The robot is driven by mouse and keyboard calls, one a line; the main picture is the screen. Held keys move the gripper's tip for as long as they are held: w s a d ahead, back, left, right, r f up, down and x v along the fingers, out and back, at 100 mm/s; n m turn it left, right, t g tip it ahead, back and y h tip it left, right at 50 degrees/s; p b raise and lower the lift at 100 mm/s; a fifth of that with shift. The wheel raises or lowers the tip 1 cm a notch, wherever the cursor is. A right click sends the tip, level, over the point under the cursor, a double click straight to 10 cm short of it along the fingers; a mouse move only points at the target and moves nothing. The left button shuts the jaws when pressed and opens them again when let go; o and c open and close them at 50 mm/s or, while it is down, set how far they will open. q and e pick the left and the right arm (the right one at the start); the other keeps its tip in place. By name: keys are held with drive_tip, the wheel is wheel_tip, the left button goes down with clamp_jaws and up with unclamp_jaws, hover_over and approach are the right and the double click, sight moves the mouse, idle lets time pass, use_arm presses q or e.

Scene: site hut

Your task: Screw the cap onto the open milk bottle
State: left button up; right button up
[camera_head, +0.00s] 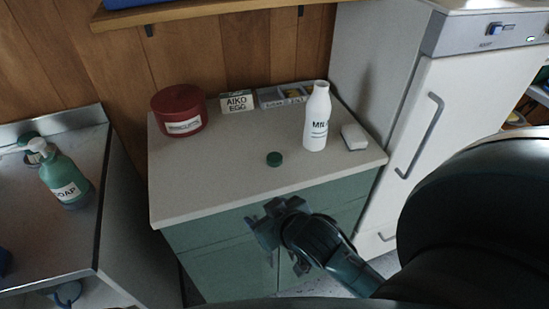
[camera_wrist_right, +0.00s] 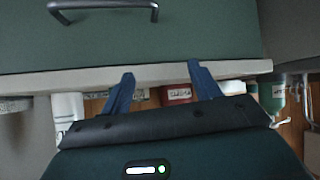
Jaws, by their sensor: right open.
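The white milk bottle (camera_head: 317,120) stands upright at the right of the counter; its narrow top points up. It also shows at the left of the right wrist view (camera_wrist_right: 68,112). The dark green cap (camera_head: 274,159) lies on the counter, left of the bottle and nearer the front edge, apart from it. I cannot make out the cap in the wrist view. My right gripper (camera_head: 262,222) is in front of the counter's front edge, below the cap in the picture. Its two fingers (camera_wrist_right: 160,72) are apart with nothing held between them. My left gripper is out of view.
On the counter (camera_head: 215,190) stand a red tub (camera_head: 179,110), an egg box (camera_head: 237,102), a grey divided tray (camera_head: 270,99) and a white block (camera_head: 354,137). The front middle is clear. A fridge (camera_head: 443,110) is right; a soap bottle (camera_head: 66,175) stands on the left worktop.

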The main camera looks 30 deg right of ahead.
drive_tip(key=w+r+t, duration=0.1)
drive_tip(key=w+r, duration=0.1)
drive_tip(key=w+r+t, duration=0.2)
drive_tip(key=w+r, duration=0.1)
drive_tip(key=w+a+r+t, duration=0.1)
drive_tip(key=w+r+t, duration=0.1)
drive_tip(key=r, duration=0.1)
drive_tip(key=shift+w+r+y, duration=0.2)
drive_tip(key=shift+w+y, duration=0.1)
drive_tip(key=shift+y, duration=0.1)
drive_tip(key=w+a+r+n+g+y, duration=0.2)
drive_tip(key=w+a+r+n+y, duration=0.1)
drive_tip(key=a+r+n+y, duration=1.05)
drive_tip(key=d+f+n+g+h, duration=0.3)
drive_tip(key=d+f+n+g, duration=0.35)
drive_tip(key=g, duration=0.55)
drive_tip(key=w+d+m+g+h, duration=0.1)
drive_tip(key=d+m+h, duration=0.5)
drive_tip(key=d, duration=1.3)
drive_tip(key=h, duration=0.4)
drive_tip(key=shift+w+d+r, duration=0.15)
drive_tip(key=shift+w+d, duration=0.05)
drive_tip(key=shift+d, duration=0.2)
